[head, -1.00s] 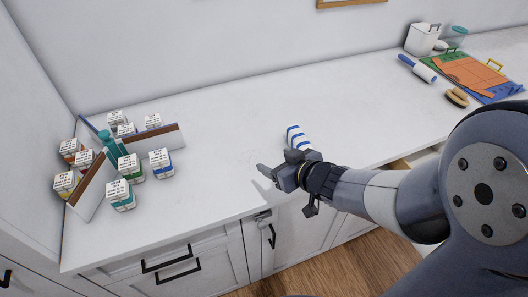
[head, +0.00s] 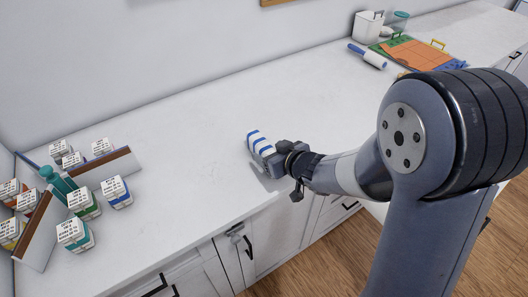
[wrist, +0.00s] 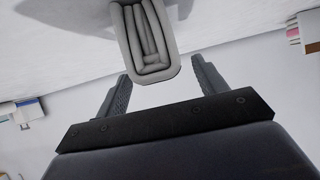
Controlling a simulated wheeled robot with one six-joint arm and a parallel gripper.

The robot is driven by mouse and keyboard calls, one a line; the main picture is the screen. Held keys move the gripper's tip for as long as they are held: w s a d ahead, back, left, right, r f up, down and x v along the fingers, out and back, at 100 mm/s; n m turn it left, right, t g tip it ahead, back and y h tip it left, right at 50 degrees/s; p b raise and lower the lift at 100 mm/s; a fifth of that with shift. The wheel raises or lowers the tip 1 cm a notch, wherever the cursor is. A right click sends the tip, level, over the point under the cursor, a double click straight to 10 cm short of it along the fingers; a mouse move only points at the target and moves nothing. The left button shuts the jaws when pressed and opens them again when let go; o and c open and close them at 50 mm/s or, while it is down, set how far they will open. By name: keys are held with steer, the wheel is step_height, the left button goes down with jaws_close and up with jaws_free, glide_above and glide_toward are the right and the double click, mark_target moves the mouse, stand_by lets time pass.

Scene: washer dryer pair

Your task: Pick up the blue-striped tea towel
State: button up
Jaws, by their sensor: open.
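The blue-striped tea towel (head: 257,142) is a small folded white bundle with blue bands, lying on the white counter near its front edge. My gripper (head: 264,164) is at its near end, low over the counter, and hides part of that end in the head view. In the wrist view the towel (wrist: 148,45) shows its pale folded end, with no stripes visible. My gripper (wrist: 160,72) is open there, one finger on each side of that end, with gaps between finger and cloth. I cannot tell how far the fingers reach along the towel.
Several small labelled boxes (head: 116,192), a teal bottle (head: 57,182) and brown-topped dividers (head: 107,170) stand at the left. A lint roller (head: 367,56), a white bin (head: 368,26) and coloured mats (head: 410,54) are at the back right. The counter behind the towel is clear.

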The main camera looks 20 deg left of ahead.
steer(key=shift+x, duration=0.95)
steer(key=shift+c, duration=0.5)
steer(key=c, duration=1)
steer(key=shift+r, duration=0.1)
